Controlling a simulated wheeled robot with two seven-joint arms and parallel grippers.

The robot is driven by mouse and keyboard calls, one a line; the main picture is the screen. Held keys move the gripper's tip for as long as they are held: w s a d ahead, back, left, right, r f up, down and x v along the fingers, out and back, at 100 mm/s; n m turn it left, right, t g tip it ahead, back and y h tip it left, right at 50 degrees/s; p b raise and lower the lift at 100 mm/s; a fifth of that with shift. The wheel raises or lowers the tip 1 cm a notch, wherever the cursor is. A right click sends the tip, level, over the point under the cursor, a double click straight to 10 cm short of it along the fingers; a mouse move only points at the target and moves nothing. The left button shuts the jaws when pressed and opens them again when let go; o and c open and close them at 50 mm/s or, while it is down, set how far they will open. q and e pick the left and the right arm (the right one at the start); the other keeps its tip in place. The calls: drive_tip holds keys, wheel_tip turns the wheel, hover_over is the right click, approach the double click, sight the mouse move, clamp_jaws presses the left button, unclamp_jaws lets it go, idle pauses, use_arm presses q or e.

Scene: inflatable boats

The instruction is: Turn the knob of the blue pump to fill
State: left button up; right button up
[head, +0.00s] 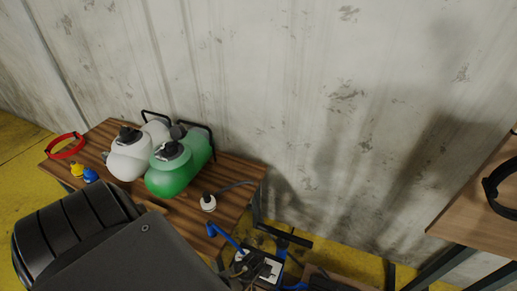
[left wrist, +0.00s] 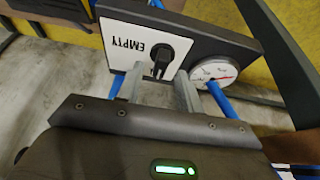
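The blue pump's white panel (left wrist: 128,42) fills the upper middle of the left wrist view, with the word EMPTY upside down on it. The black knob (left wrist: 161,60) sits on the panel to the right of the word. My left gripper (left wrist: 160,74) is open, with one finger on each side of the knob's near end; I cannot tell if they touch it. A round gauge (left wrist: 213,73) with a red needle is right of the knob. In the head view the pump (head: 270,268) is low in the middle, partly hidden by dark parts. My right gripper is not in view.
A wooden table (head: 235,177) holds a green bottle (head: 170,178), white bottles (head: 128,160), a red ring (head: 66,146) and small yellow and blue pieces. Another wooden surface (head: 480,205) is at the right. A grey wall (head: 330,100) stands behind.

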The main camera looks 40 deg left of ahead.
use_arm(q)
drive_tip(key=p+v, duration=0.1)
drive_tip(key=v, duration=0.8)
drive_tip(key=shift+r+p, duration=0.3)
drive_tip(key=s+d+f+m+h, duration=0.15)
drive_tip(key=s+f+m, duration=0.35)
drive_tip(key=s+f, duration=0.6)
drive_tip(key=s+f+g, duration=0.1)
drive_tip(key=s+f, duration=0.2)
drive_tip(key=s, duration=0.3)
drive_tip(key=s+f+m+g, duration=0.1)
drive_tip(key=s+f, duration=0.1)
drive_tip(key=s, duration=0.4)
drive_tip(key=s+f+g, duration=0.1)
drive_tip(key=s+f, duration=0.2)
drive_tip(key=s, duration=0.3)
drive_tip(key=shift+f+b, duration=0.3)
drive_tip(key=shift+b, duration=0.15)
